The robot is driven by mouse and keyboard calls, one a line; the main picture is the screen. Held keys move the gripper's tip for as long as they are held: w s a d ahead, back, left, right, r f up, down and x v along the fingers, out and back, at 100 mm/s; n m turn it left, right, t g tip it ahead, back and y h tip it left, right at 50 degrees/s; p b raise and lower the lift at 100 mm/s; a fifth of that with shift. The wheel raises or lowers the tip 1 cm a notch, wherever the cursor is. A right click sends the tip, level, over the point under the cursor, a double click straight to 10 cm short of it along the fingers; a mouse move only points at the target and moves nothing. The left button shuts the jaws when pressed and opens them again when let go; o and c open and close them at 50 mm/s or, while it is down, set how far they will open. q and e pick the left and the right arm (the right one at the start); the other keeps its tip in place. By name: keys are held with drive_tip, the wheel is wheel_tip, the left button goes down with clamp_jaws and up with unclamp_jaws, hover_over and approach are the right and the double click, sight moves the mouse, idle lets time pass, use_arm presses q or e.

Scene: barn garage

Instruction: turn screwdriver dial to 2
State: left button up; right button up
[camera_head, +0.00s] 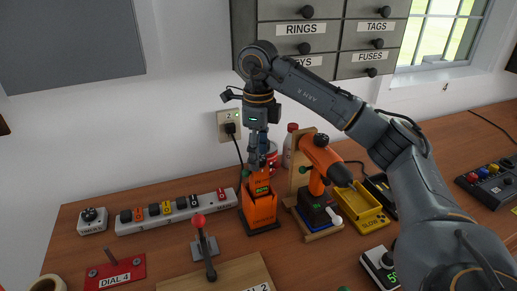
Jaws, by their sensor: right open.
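An orange power tool (316,152), drill-like in shape, stands in a wooden holder with its nose to the lower right. To its left, an orange unit (261,212) with a small green display stands upright in a dark base. I cannot tell for sure which of the two is the screwdriver, and no dial number can be read on either. My right gripper (259,163) points down at the top of the orange unit, very close to it. Its fingers are small here, and contact cannot be made out. My left gripper is not in view.
A power strip (177,211) and a white dial box (92,220) lie left. A red-knobbed lever (204,245) stands in front, near a red DIAL 4 plate (111,273). A yellow tray (362,209) and a white device with a display (380,267) are right. A cabled wall outlet (229,126) is behind.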

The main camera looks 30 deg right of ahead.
wheel_tip(320, 180, up, 12)
idle(0.6)
drive_tip(key=shift+r, duration=0.1)
idle(0.4)
